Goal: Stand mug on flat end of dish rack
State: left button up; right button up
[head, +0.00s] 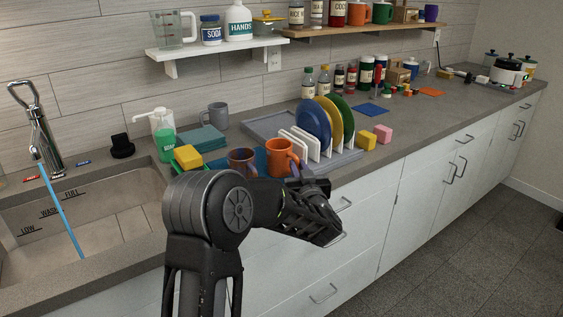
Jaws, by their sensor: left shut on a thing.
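The dish rack (345,158) is a grey tray on the counter, with white upright slats and blue, yellow and green plates standing in it. A flat part of it (262,124) shows bare at its left end. An orange mug (281,157) is upright at the rack's front left, its handle to the right. A dark brown mug (242,161) is just left of it. My right gripper is out of view.
A sink (95,215) lies left, with a yellow sponge (188,156), green bottle (165,143) and folded teal cloths (204,138) near it. A grey mug (215,115) stands behind.

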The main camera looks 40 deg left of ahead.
pick_arm(q)
grip_shut()
dwell(0.6)
jog(key=shift+r, duration=0.15)
dwell(0.4)
notch_tip(320, 180, up, 10)
dwell(0.3)
dwell(0.8)
notch_tip(320, 180, up, 7)
jog(key=p, duration=0.6)
jog(key=s+d+f+m+t+h+b, duration=0.1)
jog(key=d+f+m+t+h, duration=0.2)
jog(key=d+f, duration=1)
jog(key=s+d+f+m+t+h+b, duration=0.2)
jog(key=d+f+m+h, duration=0.4)
jog(key=d+f+h, duration=0.4)
jog(key=d+f+t, duration=0.1)
jog(key=d+f, duration=0.2)
jog(key=d, duration=0.2)
jog(key=shift+s+f+m+h, duration=0.2)
jog(key=shift+f+m+h, duration=0.1)
jog(key=shift+f+m, duration=0.1)
